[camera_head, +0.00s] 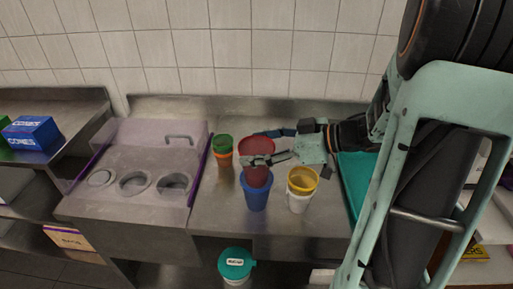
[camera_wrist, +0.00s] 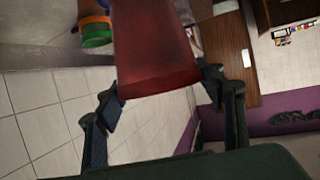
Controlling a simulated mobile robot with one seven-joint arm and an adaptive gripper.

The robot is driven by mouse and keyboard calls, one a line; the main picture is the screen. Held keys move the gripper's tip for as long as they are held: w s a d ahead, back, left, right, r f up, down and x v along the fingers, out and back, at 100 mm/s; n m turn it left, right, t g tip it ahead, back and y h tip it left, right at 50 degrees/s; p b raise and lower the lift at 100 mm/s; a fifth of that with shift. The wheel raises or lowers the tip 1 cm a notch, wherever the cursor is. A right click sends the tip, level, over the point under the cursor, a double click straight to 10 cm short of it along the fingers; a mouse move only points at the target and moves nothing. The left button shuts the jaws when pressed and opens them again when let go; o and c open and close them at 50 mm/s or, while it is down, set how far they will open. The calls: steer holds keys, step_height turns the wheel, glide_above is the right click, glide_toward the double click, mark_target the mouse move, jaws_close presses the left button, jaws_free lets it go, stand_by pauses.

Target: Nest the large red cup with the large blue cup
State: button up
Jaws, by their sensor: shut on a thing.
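The large red cup (camera_head: 258,177) is upright in my gripper (camera_head: 268,159), directly over the large blue cup (camera_head: 257,198). The blue cup stands on the steel counter. The red cup's lower end overlaps the blue cup's mouth; I cannot tell how far inside it sits. In the wrist view the red cup (camera_wrist: 155,55) fills the space between the two fingers (camera_wrist: 162,92), which are shut on it. The blue cup is mostly hidden in that view.
A yellow cup in a white cup (camera_head: 299,201) stands close on the right. Stacked green and orange cups (camera_head: 223,155) stand at the back left. A lidded topping unit (camera_head: 135,160) is on the left. A teal tray (camera_head: 353,175) lies right.

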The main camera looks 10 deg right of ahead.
steer(key=shift+f+b, duration=2.15)
steer(key=shift+b, duration=0.15)
steer(key=shift+f, duration=1.35)
steer(key=o, duration=1.1)
steer(key=shift+r, duration=0.15)
step_height(320, 180, up, 9)
steer(key=p, duration=1)
steer(key=shift+p, duration=0.35)
